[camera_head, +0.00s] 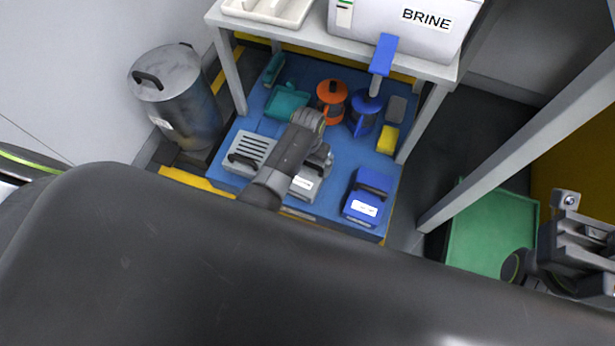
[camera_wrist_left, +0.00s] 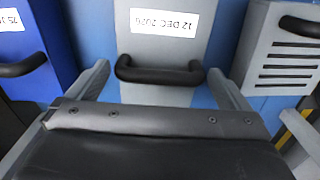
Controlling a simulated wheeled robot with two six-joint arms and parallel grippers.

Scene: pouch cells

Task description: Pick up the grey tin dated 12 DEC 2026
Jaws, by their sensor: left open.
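The grey tin dated 12 DEC 2026 (camera_wrist_left: 165,50) is in the middle of the left wrist view, its label upside down and its black handle (camera_wrist_left: 160,75) nearest me. My left gripper (camera_wrist_left: 160,70) is open, one finger on each side of the handle; I cannot tell whether they touch it. In the head view the grey tin (camera_head: 302,188) stands on the blue platform, partly hidden by my left arm. My left gripper (camera_head: 320,160) is over it, mostly covered. My right gripper (camera_head: 582,245) is at the right edge, its jaws unclear.
A blue tin (camera_head: 368,197) stands right of the grey tin, a slotted grey case (camera_head: 250,150) left. Behind are a teal item (camera_head: 286,102), an orange spool (camera_head: 331,92), a blue spool (camera_head: 363,115) and a yellow block (camera_head: 387,140). The white table (camera_head: 300,48) overhangs the back.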

